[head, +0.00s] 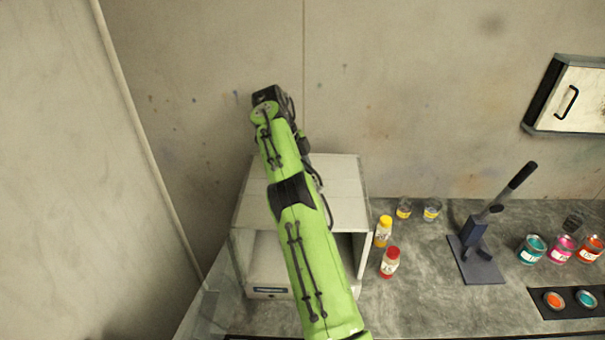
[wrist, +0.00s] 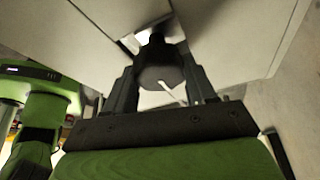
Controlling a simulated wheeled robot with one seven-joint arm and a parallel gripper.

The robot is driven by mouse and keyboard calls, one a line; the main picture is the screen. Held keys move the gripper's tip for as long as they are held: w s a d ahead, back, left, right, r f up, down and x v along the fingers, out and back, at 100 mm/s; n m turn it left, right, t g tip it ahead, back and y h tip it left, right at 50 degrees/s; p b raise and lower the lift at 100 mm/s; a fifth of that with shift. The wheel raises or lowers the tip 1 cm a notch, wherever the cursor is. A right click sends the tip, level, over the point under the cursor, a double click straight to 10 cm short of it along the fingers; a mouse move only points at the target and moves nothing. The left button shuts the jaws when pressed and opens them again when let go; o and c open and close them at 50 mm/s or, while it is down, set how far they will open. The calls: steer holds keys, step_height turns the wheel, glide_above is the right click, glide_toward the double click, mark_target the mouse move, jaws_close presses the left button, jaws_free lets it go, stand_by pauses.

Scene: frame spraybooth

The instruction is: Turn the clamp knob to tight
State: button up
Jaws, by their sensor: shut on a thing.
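The clamp knob (wrist: 158,60) is dark and round, with a white pointer line on its face, in the upper middle of the wrist view. It sits in front of a pale panel. My gripper (wrist: 161,76) has one finger on each side of the knob and is shut on it. The pointer slants toward the lower right in the wrist view. Any tight mark is not readable.
The pale open-fronted box (head: 338,180) stands under my arm. To its right are a yellow-capped bottle (head: 383,232), a red-capped bottle (head: 390,264), a lever press (head: 474,234) and several paint cans.

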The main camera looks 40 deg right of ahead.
steer(key=o, duration=1)
steer(key=shift+o, duration=0.2)
